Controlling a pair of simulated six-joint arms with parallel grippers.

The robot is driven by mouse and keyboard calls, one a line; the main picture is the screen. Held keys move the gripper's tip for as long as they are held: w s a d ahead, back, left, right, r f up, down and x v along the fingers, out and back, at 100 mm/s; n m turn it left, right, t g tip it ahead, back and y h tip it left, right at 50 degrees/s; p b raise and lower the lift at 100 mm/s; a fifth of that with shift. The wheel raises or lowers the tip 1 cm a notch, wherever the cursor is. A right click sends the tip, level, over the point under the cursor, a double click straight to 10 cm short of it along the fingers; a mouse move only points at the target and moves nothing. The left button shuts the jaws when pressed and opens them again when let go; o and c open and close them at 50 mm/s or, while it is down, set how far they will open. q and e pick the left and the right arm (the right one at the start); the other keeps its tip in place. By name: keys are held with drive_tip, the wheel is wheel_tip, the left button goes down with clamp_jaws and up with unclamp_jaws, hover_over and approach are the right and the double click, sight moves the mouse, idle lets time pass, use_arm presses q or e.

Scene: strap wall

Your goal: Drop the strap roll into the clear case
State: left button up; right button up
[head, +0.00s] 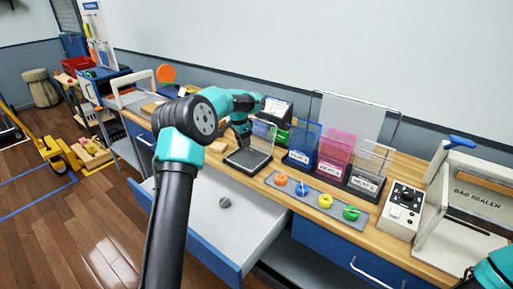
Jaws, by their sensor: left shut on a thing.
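My left gripper (241,138) points down just above the dark plate of a small scale (248,160). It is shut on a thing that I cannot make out. Orange (281,179), blue (302,189), yellow (325,201) and green (350,213) strap rolls sit in a row on a grey strip. Behind them stand a blue case (302,148), a pink case (334,152) and a clear case (371,163) with labels on their dark bases. A part of my right arm shows at the bottom right corner; its gripper is out of view.
A control box (403,210) and a bag sealer (475,205) stand at the right. A wire frame holding a pale sheet (352,115) rises behind the cases.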

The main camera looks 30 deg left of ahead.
sight(244, 159)
use_arm(q)
drive_tip(key=shift+f, duration=0.1)
drive_tip(key=shift+f, duration=2.95)
drive_tip(key=o, duration=1)
drive_tip(key=shift+r, duration=0.15)
drive_tip(key=r, duration=0.5)
drive_tip(key=s+r, duration=0.1)
drive_tip(key=r, duration=0.5)
drive_tip(key=a+r, duration=0.1)
drive_tip(key=r, duration=0.5)
drive_tip(key=shift+s, duration=0.4)
